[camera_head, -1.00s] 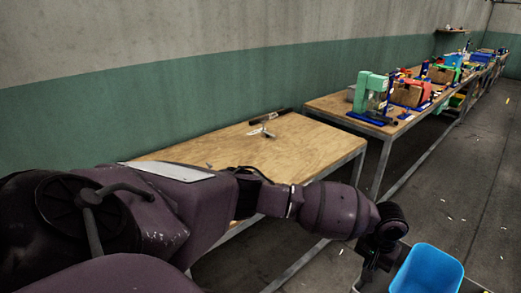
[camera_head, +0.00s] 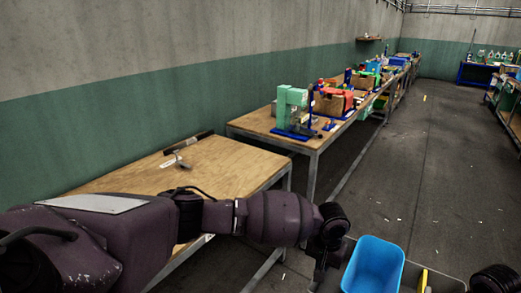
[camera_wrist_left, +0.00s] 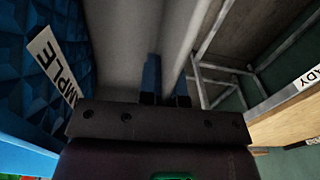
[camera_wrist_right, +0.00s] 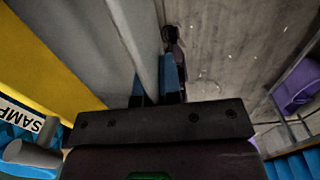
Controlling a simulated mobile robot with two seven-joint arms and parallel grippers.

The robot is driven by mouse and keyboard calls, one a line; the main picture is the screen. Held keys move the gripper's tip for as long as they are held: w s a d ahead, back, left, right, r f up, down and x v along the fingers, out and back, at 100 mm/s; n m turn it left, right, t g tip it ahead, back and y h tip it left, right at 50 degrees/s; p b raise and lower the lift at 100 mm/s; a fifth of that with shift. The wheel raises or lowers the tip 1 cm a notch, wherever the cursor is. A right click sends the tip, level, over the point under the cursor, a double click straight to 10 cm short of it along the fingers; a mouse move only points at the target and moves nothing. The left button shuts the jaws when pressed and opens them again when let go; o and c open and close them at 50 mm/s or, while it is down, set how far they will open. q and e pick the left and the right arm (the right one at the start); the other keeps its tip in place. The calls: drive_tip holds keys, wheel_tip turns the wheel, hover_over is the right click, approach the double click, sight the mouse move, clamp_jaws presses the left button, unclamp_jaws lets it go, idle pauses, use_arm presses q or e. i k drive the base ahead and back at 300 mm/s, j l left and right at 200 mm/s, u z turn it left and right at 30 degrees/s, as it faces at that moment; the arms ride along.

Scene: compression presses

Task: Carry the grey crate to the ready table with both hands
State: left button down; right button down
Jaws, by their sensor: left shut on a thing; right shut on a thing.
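The grey crate (camera_head: 446,284) shows only in part at the bottom of the head view. A blue bin (camera_head: 374,266) stands in it, with something yellow (camera_head: 423,281) beside it. In the left wrist view my left gripper (camera_wrist_left: 166,78) is shut on the crate's grey wall (camera_wrist_left: 120,45). In the right wrist view my right gripper (camera_wrist_right: 155,80) is shut on the opposite grey wall (camera_wrist_right: 85,40). A wooden table edge with a label ending in "ADY" (camera_wrist_left: 306,79) is at the right of the left wrist view. The crate's underside is hidden.
A near wooden table (camera_head: 225,160) with a few tools on it stands at the left, partly behind my left arm. A longer bench (camera_head: 262,121) with a green press (camera_head: 291,108) and coloured bins runs beyond it. Open floor (camera_head: 415,170) lies ahead, with small scraps.

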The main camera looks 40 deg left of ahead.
sight(242, 161)
drive_tip(key=i+l+u, duration=0.1)
drive_tip(key=i, duration=1.3)
drive_tip(key=i+u, duration=0.3)
drive_tip(key=i, duration=0.35)
drive_tip(key=i+u, duration=0.2)
drive_tip(key=u, duration=0.25)
drive_tip(key=i+u, duration=0.25)
drive_tip(key=u, duration=0.15)
drive_tip(key=i+l+u, duration=0.15)
drive_tip(key=u, duration=0.3)
drive_tip(key=i+l+u, duration=0.2)
drive_tip(key=u, duration=0.2)
drive_tip(key=i+l+u, duration=0.25)
drive_tip(key=u, duration=0.15)
drive_tip(key=i+l+u, duration=0.25)
drive_tip(key=u, duration=0.2)
